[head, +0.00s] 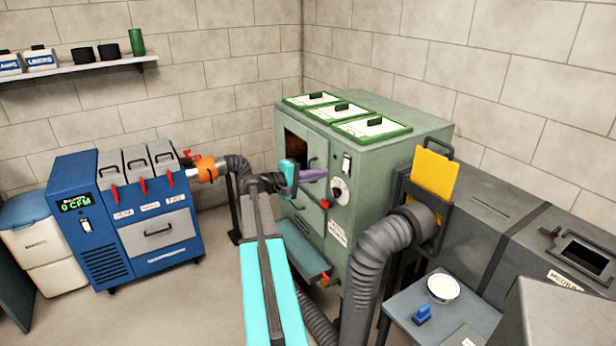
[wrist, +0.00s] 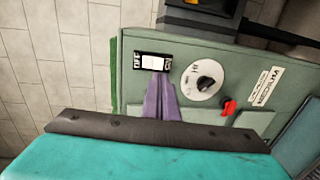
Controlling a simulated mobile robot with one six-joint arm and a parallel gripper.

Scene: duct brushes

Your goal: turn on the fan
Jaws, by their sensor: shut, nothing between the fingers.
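The blue unit (head: 150,215) at left has a display (head: 76,203) that reads 0 CFM and a white switch (head: 85,225) below it. The green cabinet (head: 385,140) has its own white rocker switch (head: 347,163), marked OFF and ON, above a round dial (head: 340,191). In the wrist view the rocker (wrist: 152,61) and dial (wrist: 205,83) are close ahead. My gripper (head: 324,173) is shut and empty, its purple fingers pointing at the cabinet's front. In the wrist view the fingertips (wrist: 158,76) overlap the rocker's lower edge; I cannot tell whether they touch.
A grey hose (head: 370,260) with a yellow gate plate (head: 435,175) stands right of my arm. A red knob (wrist: 229,107) sits beside the dial. A small table (head: 445,315) holds a blue clip and a white dish. Open floor lies at left.

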